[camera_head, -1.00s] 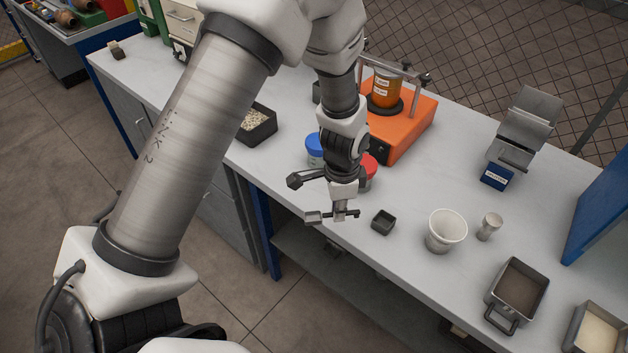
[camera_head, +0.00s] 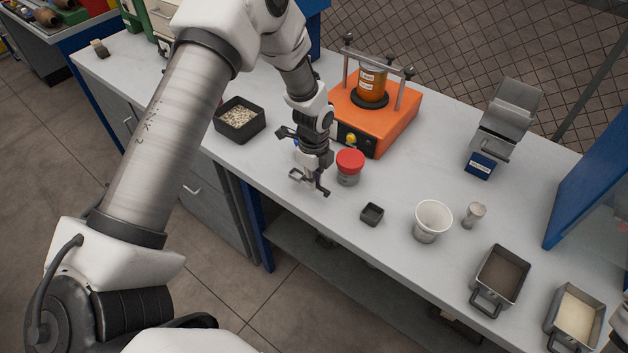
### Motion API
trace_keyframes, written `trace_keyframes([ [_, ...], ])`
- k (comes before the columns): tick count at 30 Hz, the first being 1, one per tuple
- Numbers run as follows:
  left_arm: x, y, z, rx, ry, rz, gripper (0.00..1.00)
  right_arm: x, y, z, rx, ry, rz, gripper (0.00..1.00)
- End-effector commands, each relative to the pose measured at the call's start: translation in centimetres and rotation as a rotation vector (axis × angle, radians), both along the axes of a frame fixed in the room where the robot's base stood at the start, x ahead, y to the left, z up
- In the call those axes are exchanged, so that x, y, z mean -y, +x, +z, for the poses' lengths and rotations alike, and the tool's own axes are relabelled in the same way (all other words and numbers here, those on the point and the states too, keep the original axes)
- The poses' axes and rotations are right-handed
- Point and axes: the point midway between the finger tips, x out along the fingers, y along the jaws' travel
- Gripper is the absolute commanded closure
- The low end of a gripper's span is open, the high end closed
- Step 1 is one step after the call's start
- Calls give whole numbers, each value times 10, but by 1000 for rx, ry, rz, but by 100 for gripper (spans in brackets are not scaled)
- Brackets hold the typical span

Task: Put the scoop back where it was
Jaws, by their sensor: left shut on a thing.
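My left gripper (camera_head: 314,178) points down over the near part of the bench, left of the red-lidded jar (camera_head: 349,166). It is shut on a small grey metal piece that looks like the scoop (camera_head: 297,175), held level with its fingers and sticking out to the left. The fingers partly hide it, and its exact shape is too small to tell. A blue-lidded jar is almost wholly hidden behind the gripper. A black tray of pale pellets (camera_head: 240,103) stands to the left. My right gripper does not show.
An orange shaker (camera_head: 385,125) with an amber jar stands behind the gripper. To the right are a small dark square cup (camera_head: 372,214), a white cup (camera_head: 432,220), a small beaker (camera_head: 474,214), and handled pans of brown (camera_head: 500,277) and pale material (camera_head: 575,315). The bench front edge lies close.

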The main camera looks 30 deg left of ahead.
Motion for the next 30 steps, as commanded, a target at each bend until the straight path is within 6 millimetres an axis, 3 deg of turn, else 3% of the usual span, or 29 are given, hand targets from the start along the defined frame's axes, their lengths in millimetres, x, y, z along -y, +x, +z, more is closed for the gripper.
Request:
trace_keyframes([
  [7, -3, 5, -28, -4, -1, -1, 100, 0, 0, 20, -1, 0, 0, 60],
  [18, -3, 6, -41, 0, -1, 0, 100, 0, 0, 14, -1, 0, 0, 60],
  [21, -3, 6, -40, 0, -1, 0, 64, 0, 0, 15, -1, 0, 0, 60],
  [30, -3, 6, -38, 0, -1, 0, 64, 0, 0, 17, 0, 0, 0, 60],
])
